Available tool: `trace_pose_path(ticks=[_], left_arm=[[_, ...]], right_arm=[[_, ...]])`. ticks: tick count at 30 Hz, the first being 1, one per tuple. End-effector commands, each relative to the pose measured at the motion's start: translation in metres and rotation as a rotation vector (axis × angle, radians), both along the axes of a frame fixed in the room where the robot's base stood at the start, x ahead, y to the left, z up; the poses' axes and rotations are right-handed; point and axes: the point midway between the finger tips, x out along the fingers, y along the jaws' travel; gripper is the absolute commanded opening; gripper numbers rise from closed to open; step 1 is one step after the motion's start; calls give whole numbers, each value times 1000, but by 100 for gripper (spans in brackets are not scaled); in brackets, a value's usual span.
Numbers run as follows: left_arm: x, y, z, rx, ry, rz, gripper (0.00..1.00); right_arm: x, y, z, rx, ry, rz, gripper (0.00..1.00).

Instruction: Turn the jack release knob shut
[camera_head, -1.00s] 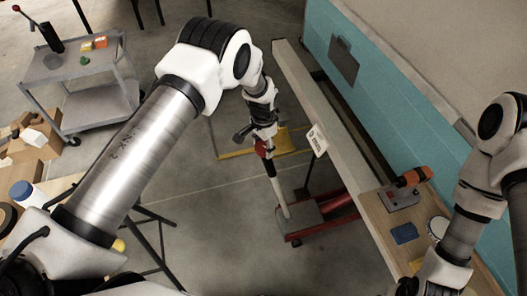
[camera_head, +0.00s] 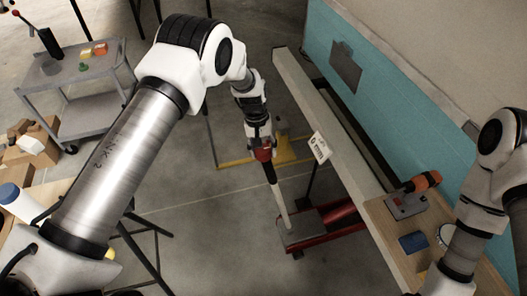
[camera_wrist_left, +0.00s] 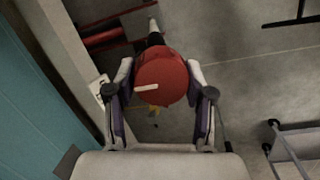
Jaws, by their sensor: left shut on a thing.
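The red, round release knob (camera_head: 263,155) sits at the top of the jack's long handle (camera_head: 278,198). The handle leans up from the red floor jack (camera_head: 325,229) on the concrete floor. My left gripper (camera_head: 261,146) comes down onto the knob from above. In the left wrist view the knob (camera_wrist_left: 161,78) lies between the two fingers of my left gripper (camera_wrist_left: 160,92), shut on its sides. A pale pointer mark shows on its top, running roughly left to right. My right arm is at the right edge; its gripper is out of frame.
A long pale beam (camera_head: 330,165) and the teal camper side (camera_head: 388,90) stand right of the handle. A wooden board (camera_head: 395,230) carries an orange-handled tool (camera_head: 408,197). A grey cart (camera_head: 75,85) stands far left. Open floor lies left of the jack.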

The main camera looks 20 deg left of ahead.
Motion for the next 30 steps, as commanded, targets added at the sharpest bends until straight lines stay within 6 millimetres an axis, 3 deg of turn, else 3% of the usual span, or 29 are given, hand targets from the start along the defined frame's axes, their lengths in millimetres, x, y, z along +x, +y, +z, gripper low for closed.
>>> trace_pose_path(ticks=[9,23,24,26,30], left_arm=[[0,1,0,-13,18,111,18],[0,1,0,-15,21,128,18],[0,1,0,-15,21,128,56],[0,1,0,-15,21,127,77],[0,1,0,-15,21,126,78]], right_arm=[[0,0,-3,0,0,0,40],[0,0,-3,0,0,0,40],[0,0,-3,0,0,0,40],[0,0,-3,0,0,0,40],[0,0,-3,0,0,0,40]])
